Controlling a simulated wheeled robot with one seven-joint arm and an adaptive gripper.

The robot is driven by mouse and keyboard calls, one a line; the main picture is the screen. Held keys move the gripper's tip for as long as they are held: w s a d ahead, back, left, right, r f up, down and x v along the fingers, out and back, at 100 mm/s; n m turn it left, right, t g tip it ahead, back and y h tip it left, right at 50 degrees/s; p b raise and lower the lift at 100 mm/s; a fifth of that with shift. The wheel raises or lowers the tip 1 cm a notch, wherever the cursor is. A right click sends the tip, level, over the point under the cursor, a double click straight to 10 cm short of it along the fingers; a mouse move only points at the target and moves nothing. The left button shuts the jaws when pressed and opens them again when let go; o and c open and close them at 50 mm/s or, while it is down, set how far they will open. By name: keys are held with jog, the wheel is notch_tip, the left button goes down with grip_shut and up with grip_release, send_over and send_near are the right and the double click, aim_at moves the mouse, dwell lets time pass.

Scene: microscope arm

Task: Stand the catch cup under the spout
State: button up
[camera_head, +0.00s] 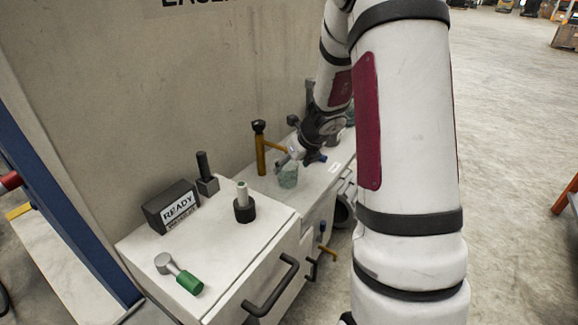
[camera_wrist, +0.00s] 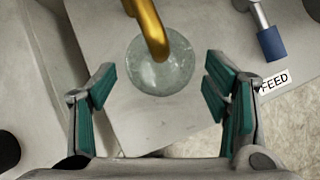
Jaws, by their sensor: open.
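The catch cup (camera_wrist: 150,78) is a round, translucent greenish cup standing on the white worktop. In the head view the cup (camera_head: 288,176) stands close beside my gripper. The brass spout (camera_wrist: 151,32) reaches in from the top of the wrist view, its end over the cup. In the head view the spout's yellow post (camera_head: 261,155) rises at the wall side, with a dark top. My gripper (camera_wrist: 158,97) is open, its teal finger pads well apart. The cup lies just beyond and between them, and no pad touches it.
A handle with a blue grip (camera_wrist: 272,42) and a FEED label (camera_wrist: 273,82) are at the right. Nearer on the counter are a READY box (camera_head: 172,207), a green-handled lever (camera_head: 184,277) and a dark-based post (camera_head: 244,207). A wall borders the counter's far side.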

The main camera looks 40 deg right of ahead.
jog(key=p+v, duration=0.3)
jog(key=v, duration=0.4)
jog(key=s+a+r+n+y, duration=0.1)
jog(key=s+a+r+n, duration=0.25)
jog(key=a+n, duration=0.3)
jog(key=s+a+r+n+g+y, duration=0.1)
jog(key=s+a+r+n+y, duration=0.15)
jog(key=a+r+n, duration=0.35)
jog(key=s+a+r+n, duration=0.3)
jog(key=s+a+n, duration=0.15)
jog(key=a, duration=0.35)
jog(key=s+a+n+g+h, duration=0.1)
jog(key=s+n+g, duration=0.1)
jog(key=s+n, duration=0.7)
jog(key=s+a+r+n+g+h, duration=0.1)
jog(key=s+a+n+h, duration=0.1)
jog(key=s+n, duration=0.8)
jog(key=shift+s+a+n+g, duration=0.3)
jog(key=shift+s+a+g, duration=0.1)
jog(key=shift+s, duration=0.9)
jog(key=shift+r, duration=0.2)
